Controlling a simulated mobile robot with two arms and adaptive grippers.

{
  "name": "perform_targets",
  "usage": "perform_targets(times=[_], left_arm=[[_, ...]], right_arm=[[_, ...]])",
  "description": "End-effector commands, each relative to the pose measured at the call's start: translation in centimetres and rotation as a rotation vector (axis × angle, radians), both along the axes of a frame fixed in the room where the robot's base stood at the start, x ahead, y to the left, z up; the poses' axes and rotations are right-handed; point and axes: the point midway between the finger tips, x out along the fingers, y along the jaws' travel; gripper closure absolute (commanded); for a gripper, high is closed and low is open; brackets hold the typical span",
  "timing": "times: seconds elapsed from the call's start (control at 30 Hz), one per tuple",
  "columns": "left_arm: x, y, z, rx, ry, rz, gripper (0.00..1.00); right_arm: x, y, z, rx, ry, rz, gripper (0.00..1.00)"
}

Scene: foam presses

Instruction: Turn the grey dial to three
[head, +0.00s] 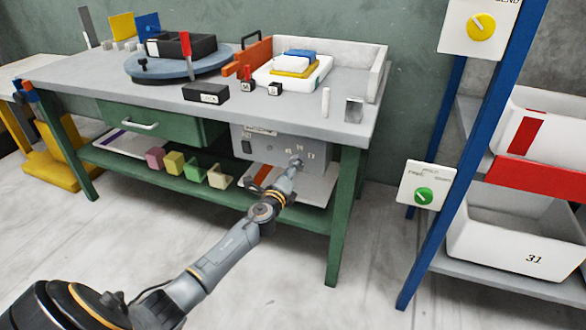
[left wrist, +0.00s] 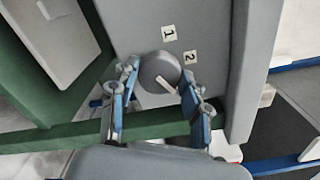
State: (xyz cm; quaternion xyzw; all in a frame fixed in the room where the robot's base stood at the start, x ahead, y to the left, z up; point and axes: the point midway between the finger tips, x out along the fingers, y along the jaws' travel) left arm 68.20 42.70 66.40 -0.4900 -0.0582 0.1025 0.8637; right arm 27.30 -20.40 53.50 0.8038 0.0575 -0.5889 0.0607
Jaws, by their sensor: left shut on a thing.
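The grey dial (left wrist: 160,69) is on the grey box under the workbench, with a white pointer line on its face. In the left wrist view, the labels 1 (left wrist: 168,33) and 2 (left wrist: 190,57) stand beside it. The pointer slants to the lower right, away from label 1 and below label 2. No label 3 can be read; the right finger covers that side. My left gripper (left wrist: 160,80) is shut on the dial, one finger on each side. In the head view, my left gripper (head: 297,164) is at the front of the grey box (head: 318,170) and hides the dial.
The workbench (head: 300,120) stands above the box; its green leg (head: 346,205) is close to the right. Colored blocks (head: 195,170) lie on the lower shelf to the left. A panel with a green dial (head: 424,195) hangs on the blue rack. The floor in front is clear.

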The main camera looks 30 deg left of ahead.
Motion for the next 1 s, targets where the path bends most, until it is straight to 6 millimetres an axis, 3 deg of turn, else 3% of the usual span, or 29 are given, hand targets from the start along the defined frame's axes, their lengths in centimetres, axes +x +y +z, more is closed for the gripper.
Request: perform_targets(times=[0.03,0.13,0.57,1.0], left_arm=[[0.0,0.0,0.0,0.002,0.000,0.000,0.49],[0.0,0.0,0.0,0.002,0.000,0.000,0.30],[-0.7,-0.1,0.0,0.002,0.000,-0.001,0.30],[-8.3,-2.0,-0.1,0.000,0.003,-0.002,0.30]], right_arm=[[0.0,0.0,0.0,0.000,0.000,0.000,0.63],[0.0,0.0,0.0,-0.001,0.000,0.001,0.63],[-0.1,-0.1,0.1,-0.004,-0.004,0.004,0.63],[0.0,-0.1,0.1,-0.004,-0.002,0.002,0.63]])
